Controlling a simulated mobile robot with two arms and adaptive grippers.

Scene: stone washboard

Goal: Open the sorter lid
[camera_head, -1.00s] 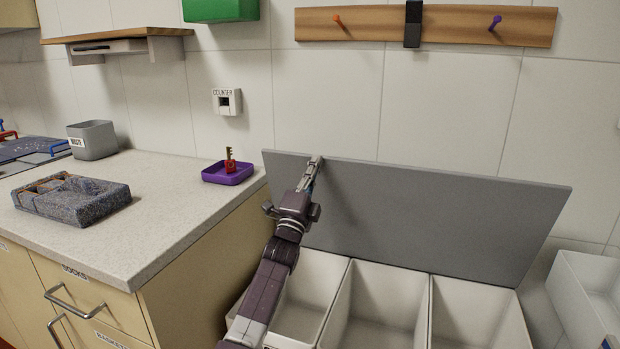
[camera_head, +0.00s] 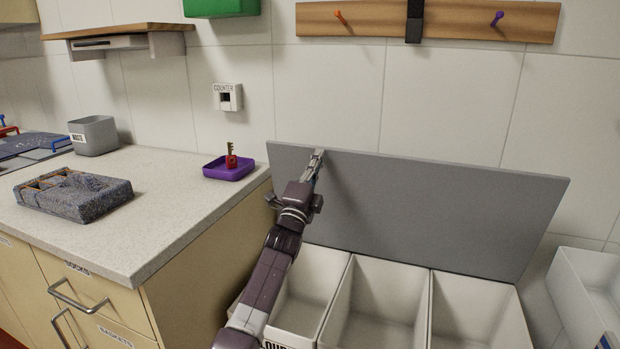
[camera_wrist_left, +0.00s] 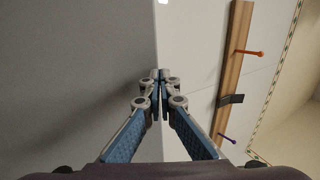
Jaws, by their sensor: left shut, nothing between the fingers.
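The grey sorter lid (camera_head: 430,210) stands raised, close to upright, along the back of the sorter in the head view. The sorter's white bins (camera_head: 375,300) lie uncovered below it. My left gripper (camera_head: 318,156) is shut and empty at the upper left part of the lid, near its top edge; whether it touches the lid I cannot tell. In the left wrist view the shut fingertips (camera_wrist_left: 159,75) lie over the line between the grey lid (camera_wrist_left: 80,80) and the pale wall. My right gripper is not in view.
A wooden peg rail (camera_head: 450,22) hangs above the lid. Another white bin (camera_head: 590,285) stands at the right.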

